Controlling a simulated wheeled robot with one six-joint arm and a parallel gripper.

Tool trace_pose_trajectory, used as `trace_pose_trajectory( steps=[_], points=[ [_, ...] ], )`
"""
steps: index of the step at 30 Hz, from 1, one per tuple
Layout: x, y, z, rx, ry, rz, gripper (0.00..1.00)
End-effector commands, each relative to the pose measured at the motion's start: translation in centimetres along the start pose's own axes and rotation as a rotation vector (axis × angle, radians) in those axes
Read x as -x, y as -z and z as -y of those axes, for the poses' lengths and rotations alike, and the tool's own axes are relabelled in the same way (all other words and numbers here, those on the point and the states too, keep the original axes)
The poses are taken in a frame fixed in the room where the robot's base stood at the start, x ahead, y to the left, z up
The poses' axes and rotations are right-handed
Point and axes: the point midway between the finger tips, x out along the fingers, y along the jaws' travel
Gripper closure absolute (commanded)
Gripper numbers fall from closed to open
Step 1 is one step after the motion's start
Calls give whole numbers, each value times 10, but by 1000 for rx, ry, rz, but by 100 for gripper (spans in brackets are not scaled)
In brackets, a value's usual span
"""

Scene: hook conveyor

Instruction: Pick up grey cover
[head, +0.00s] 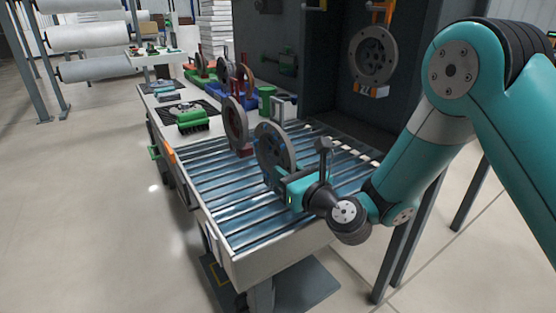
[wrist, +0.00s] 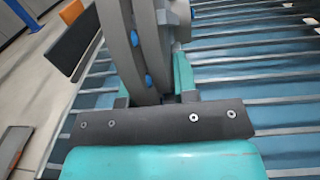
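The grey cover (head: 273,147) is a large round disc with a hub, standing upright over the roller conveyor (head: 237,215). In the wrist view the cover (wrist: 147,42) is seen nearly edge-on, with blue spots on its rim. My gripper (head: 272,177) is at its lower edge. In the wrist view my teal fingers (wrist: 153,92) lie close against both sides of the rim and look shut on it. The cover's lowest edge is hidden behind the gripper, so I cannot tell whether it touches the rollers.
Another upright disc (head: 236,122) on a red base stands just behind the cover. A green part (head: 194,121) lies further left. A similar grey disc (head: 373,55) hangs in the dark cabinet at the right. The front rollers are bare.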

Motion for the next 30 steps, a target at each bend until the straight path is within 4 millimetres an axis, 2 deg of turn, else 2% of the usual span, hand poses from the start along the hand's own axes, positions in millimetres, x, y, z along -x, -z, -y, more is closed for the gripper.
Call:
trace_pose_trajectory(
  steps=[8,14,20,30],
  points=[
    [0,-2,2,0,3,2,96],
    [1,-17,2,0,3,3,96],
    [1,-52,2,1,3,3,96],
    [0,-143,2,1,3,5,96]
  ],
)
